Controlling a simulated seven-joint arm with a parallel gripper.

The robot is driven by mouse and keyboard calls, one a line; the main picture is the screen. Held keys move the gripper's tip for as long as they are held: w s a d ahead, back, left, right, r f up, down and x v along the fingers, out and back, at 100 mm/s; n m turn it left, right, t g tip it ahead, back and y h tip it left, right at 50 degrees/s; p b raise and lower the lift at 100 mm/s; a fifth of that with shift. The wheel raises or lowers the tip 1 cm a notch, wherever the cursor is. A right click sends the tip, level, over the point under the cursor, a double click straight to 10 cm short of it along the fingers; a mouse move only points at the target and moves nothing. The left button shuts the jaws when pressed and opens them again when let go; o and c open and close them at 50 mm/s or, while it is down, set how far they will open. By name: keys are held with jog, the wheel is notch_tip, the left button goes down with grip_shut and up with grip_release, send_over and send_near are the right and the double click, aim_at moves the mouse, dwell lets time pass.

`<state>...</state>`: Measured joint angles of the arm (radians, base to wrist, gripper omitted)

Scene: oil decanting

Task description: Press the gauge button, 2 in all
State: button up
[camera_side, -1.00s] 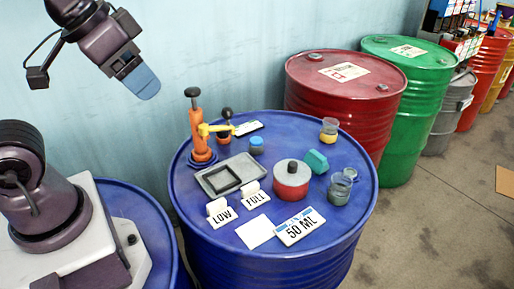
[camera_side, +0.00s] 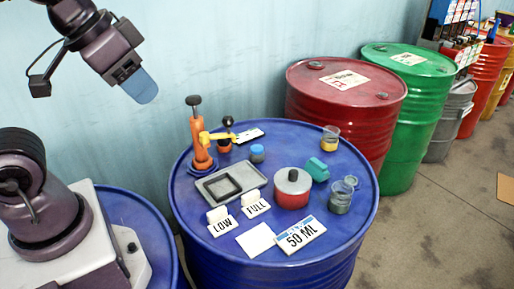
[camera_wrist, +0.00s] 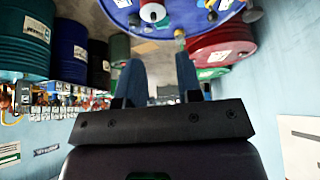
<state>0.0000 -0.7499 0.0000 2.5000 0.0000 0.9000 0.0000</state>
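No part is plainly marked as the gauge button. On the blue drum (camera_side: 225,258) a red and silver round pot (camera_side: 292,190) has a black knob on top. A small jar with a blue top (camera_side: 257,153) stands behind it, next to an orange hand pump (camera_side: 200,150) with a yellow spout. My gripper (camera_side: 141,86) hangs in the air, above and left of the drum, touching nothing. In the wrist view its two blue fingers (camera_wrist: 160,78) are apart with nothing between them. The drum top (camera_wrist: 185,22) shows at that view's upper edge.
On the drum are a grey tray (camera_side: 208,190) with a black square frame, LOW (camera_side: 222,226) and FULL (camera_side: 257,208) cards, a 50 ML card (camera_side: 300,234), a blank white card (camera_side: 256,240), a teal block (camera_side: 317,169) and glass beakers (camera_side: 340,200). A red drum (camera_side: 330,105) stands behind.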

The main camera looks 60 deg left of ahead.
grip_shut()
dwell(1.4)
